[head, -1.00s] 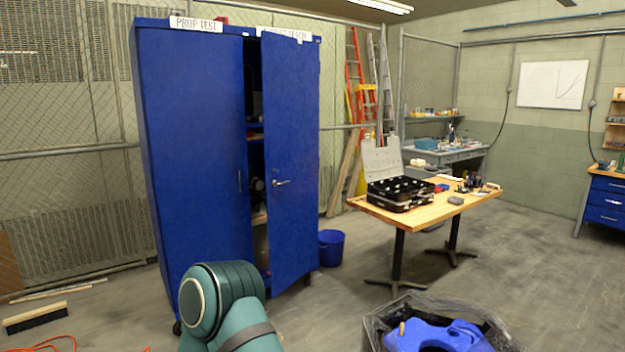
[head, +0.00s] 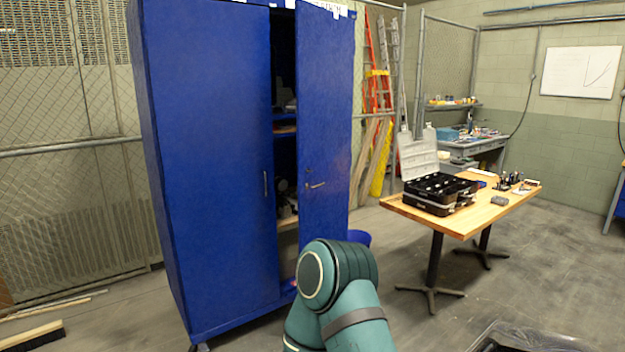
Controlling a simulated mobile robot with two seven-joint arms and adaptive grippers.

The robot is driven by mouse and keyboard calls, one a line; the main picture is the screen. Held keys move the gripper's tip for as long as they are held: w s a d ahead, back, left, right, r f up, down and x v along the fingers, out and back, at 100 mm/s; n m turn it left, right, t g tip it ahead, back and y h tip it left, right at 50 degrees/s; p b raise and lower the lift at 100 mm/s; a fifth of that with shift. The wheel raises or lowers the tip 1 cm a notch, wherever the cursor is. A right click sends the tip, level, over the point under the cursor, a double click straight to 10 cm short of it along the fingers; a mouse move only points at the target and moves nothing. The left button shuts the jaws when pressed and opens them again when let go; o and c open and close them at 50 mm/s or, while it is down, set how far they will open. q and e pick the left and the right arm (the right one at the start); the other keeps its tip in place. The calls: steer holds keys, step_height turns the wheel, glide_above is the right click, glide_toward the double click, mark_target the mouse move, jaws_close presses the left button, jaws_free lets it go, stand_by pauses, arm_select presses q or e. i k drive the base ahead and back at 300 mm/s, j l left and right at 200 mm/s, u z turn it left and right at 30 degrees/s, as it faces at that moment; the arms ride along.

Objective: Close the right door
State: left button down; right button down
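A tall blue cabinet (head: 205,150) stands left of centre in the head view. Its left door is shut. Its right door (head: 325,120) is partly open, swung out toward me, with a silver lever handle (head: 316,185) near its left edge. A dark gap between the doors shows shelves (head: 286,130) with items on them. A teal arm of mine rises from the bottom, in front of the lower part of the right door, and hides its bottom edge. I cannot tell whether the arm touches the door. Neither gripper is visible.
A wooden table (head: 470,222) with an open black case (head: 436,192) stands right of the cabinet. A blue bucket (head: 360,238) is behind the door. A dark-rimmed bin (head: 530,338) is at bottom right, and a broom (head: 35,338) lies at lower left. Floor between table and cabinet is clear.

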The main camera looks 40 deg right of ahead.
mark_target(326, 41)
steer(key=i+z, duration=0.2)
steer(key=i, duration=0.5)
steer(key=i+j+z, duration=0.25)
steer(key=i, duration=0.45)
steer(key=i+l+z, duration=0.1)
steer(key=i+z, duration=0.4)
steer(key=i+j+z, duration=0.2)
steer(key=i+z, duration=0.25)
steer(key=i, duration=0.15)
